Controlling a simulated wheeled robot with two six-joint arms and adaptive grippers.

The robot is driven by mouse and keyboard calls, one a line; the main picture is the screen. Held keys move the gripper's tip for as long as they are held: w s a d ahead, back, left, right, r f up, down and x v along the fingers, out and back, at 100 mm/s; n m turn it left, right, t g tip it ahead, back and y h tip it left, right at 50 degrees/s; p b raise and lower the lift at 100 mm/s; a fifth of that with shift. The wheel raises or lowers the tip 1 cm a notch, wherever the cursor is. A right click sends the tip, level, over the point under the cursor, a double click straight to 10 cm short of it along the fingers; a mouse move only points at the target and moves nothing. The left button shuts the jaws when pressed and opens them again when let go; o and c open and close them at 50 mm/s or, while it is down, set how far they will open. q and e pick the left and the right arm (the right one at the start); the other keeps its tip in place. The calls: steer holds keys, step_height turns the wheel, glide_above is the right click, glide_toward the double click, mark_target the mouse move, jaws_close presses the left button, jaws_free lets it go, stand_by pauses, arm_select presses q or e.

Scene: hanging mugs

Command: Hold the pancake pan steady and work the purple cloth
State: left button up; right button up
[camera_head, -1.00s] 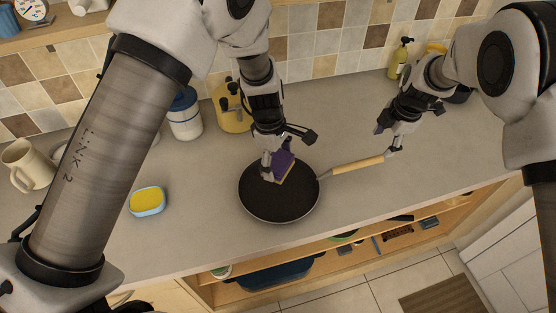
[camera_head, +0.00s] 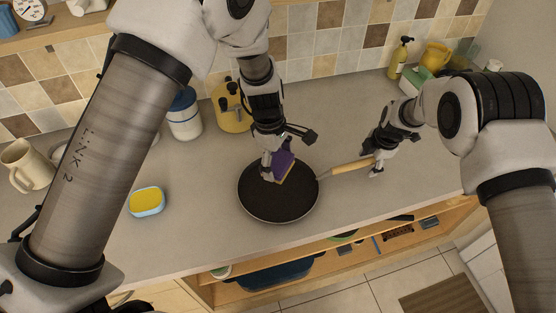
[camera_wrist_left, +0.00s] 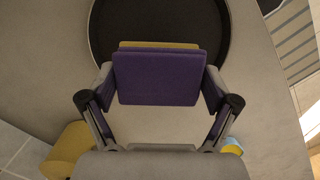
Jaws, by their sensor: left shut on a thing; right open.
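The round black pancake pan (camera_head: 272,203) lies on the grey counter, its light wooden handle (camera_head: 347,168) pointing right. My left gripper (camera_head: 268,168) is shut on the purple cloth (camera_head: 284,164), a thick pad with a yellowish layer. It holds the cloth at the upper part of the pan; whether it presses on the surface is unclear. The cloth (camera_wrist_left: 158,78) also shows between the fingers in the left wrist view, in front of the pan (camera_wrist_left: 205,22). My right gripper (camera_head: 377,168) is open at the outer end of the handle; contact is unclear.
A yellow sponge in a blue dish (camera_head: 147,201) and a cream mug (camera_head: 27,165) stand at the left. A blue-lidded jar (camera_head: 185,115) and a yellow holder (camera_head: 231,112) stand behind. A soap bottle (camera_head: 399,60) and yellow pitcher (camera_head: 436,56) are back right. Counter front is clear.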

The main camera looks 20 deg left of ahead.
steer(key=shift+c, duration=0.4)
steer(key=shift+s, duration=0.1)
jaws_close()
steer(key=shift+f, duration=0.35)
stand_by(1.2)
